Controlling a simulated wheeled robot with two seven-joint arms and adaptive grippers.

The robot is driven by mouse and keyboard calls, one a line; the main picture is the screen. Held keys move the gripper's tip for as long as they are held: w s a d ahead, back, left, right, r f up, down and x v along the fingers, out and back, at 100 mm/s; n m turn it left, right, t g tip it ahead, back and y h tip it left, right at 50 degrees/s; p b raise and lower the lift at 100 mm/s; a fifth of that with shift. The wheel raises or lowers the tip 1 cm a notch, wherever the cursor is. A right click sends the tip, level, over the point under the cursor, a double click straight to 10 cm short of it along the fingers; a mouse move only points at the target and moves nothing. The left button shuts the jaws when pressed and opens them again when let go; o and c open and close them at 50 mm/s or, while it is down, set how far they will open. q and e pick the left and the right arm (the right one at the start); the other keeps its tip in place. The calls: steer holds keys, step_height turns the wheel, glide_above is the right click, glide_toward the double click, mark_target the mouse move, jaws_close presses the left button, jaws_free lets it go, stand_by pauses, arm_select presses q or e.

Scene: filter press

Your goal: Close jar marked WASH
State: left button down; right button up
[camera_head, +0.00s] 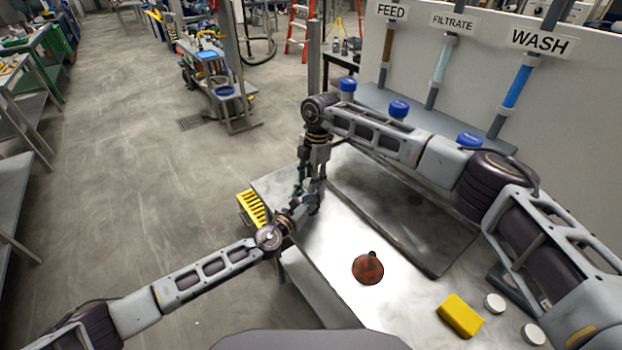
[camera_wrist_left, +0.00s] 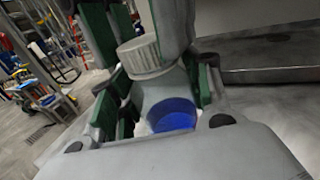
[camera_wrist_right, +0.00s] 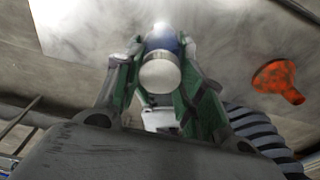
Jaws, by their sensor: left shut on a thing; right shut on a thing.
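My left gripper (camera_wrist_left: 155,100) is shut on a jar (camera_wrist_left: 165,92), pale and translucent with blue inside. My right gripper (camera_head: 308,188) comes down from above and is shut on a white ribbed lid (camera_wrist_left: 140,56). The lid's round top also shows between the green-padded fingers in the right wrist view (camera_wrist_right: 160,76), with blue behind it. The lid is at the jar's mouth; I cannot tell whether it is seated. Both grippers meet above the table's far left corner, where they largely hide jar and lid in the head view. No mark on the jar is readable.
On the steel table (camera_head: 320,270) are an orange funnel (camera_head: 368,269), a yellow sponge (camera_head: 460,315), and two white lids (camera_head: 495,303) at right. A yellow brush or rack (camera_head: 252,208) sits at the left edge. Blue-topped vessels (camera_head: 399,108) stand below the FEED, FILTRATE and WASH (camera_head: 540,41) signs.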

steer(key=m, duration=0.4)
steer(key=o, duration=0.8)
steer(key=shift+c, duration=0.2)
steer(key=shift+r, duration=0.15)
step_height(320, 180, up, 12)
steer(key=d, duration=0.1)
steer(key=shift+w+d, duration=0.2)
steer(key=shift+d, duration=0.05)
arm_select(q)
steer(key=c, duration=0.6)
jaws_free()
arm_select(e)
steer(key=shift+f, duration=0.2)
arm_select(q)
steer(key=shift+s+a, duration=0.1)
steer(key=shift+s, duration=0.05)
